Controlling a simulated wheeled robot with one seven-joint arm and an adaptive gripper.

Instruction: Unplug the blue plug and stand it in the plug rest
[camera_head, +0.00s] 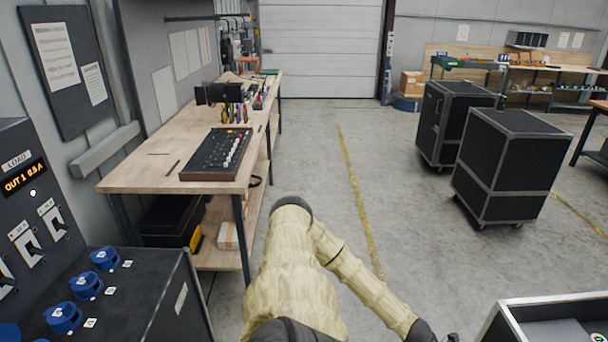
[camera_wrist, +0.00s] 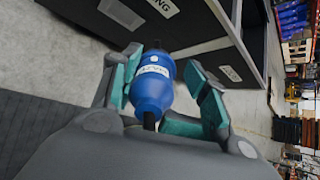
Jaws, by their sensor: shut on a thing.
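The blue plug (camera_wrist: 152,92), with a white label band and a dark cable end, sits between the teal-padded fingers of my gripper (camera_wrist: 165,82) in the wrist view. The gripper is shut on it. The plug is clear of any socket that I can see. In the head view my arm reaches to the lower right and the gripper is mostly cut off by the bottom edge. Several blue sockets (camera_head: 86,285) with small white tags are on the dark panel top at lower left. I cannot make out the plug rest with certainty.
A dark case (camera_wrist: 215,18) with white labels lies beyond the plug. In the head view, a metal-rimmed case (camera_head: 503,312) is at lower right. A workbench (camera_head: 130,178) stands at left, and two black wheeled cases (camera_head: 512,160) stand at right. The middle floor is clear.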

